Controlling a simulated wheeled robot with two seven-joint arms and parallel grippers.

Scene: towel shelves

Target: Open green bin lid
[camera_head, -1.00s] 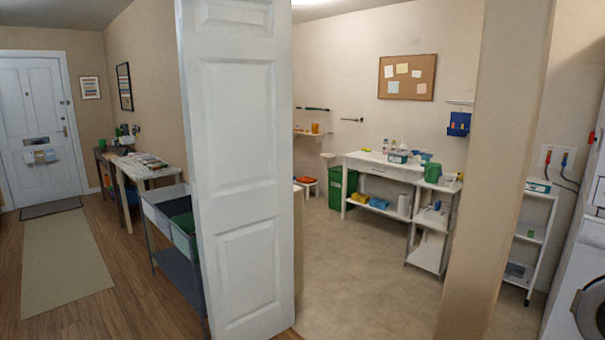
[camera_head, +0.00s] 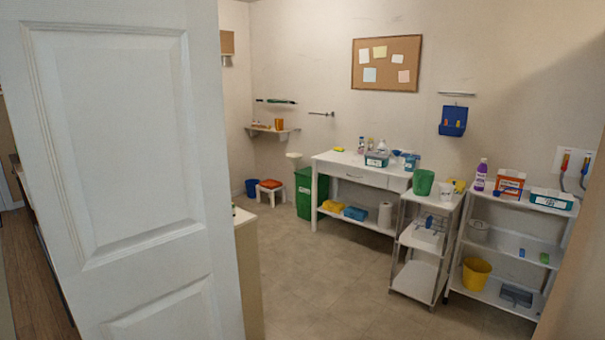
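A tall green bin (camera_head: 306,193) stands on the floor in the far part of the room, left of the white table (camera_head: 320,190). White marking shows on its front. Its top looks covered, but it is too small to tell how the lid sits. Neither of my grippers is in the view, so I cannot see what they hold.
A white panelled door (camera_head: 130,180) stands open at the left, close to me. A low cabinet (camera_head: 246,265) is just behind it. A small stool (camera_head: 270,192) and blue bucket (camera_head: 252,188) are left of the bin. White shelves (camera_head: 512,240) line the right. The middle floor (camera_head: 325,285) is clear.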

